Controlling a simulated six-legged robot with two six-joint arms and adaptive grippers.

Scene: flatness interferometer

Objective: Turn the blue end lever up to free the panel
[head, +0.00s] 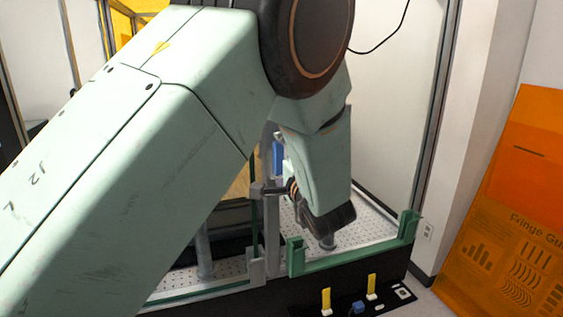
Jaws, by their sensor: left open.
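My left arm fills the left and middle of the head view, and its wrist hangs over the perforated plate (375,235). My left gripper (268,189) is a small dark shape at the left of the wrist, partly hidden by it. It is open, and I see nothing held in it. A blue piece (278,157), which may be the end lever, shows upright just above the gripper, beside a grey post. The arm hides part of it, so I cannot tell whether they touch. I cannot make out the panel. My right gripper is not in view.
Green rails (350,259) with raised ends edge the front of the plate. Yellow handles (326,300) and a small blue knob (357,307) sit on the dark front ledge. An orange fringe poster (510,215) leans at right. Frame posts (436,120) stand around the plate.

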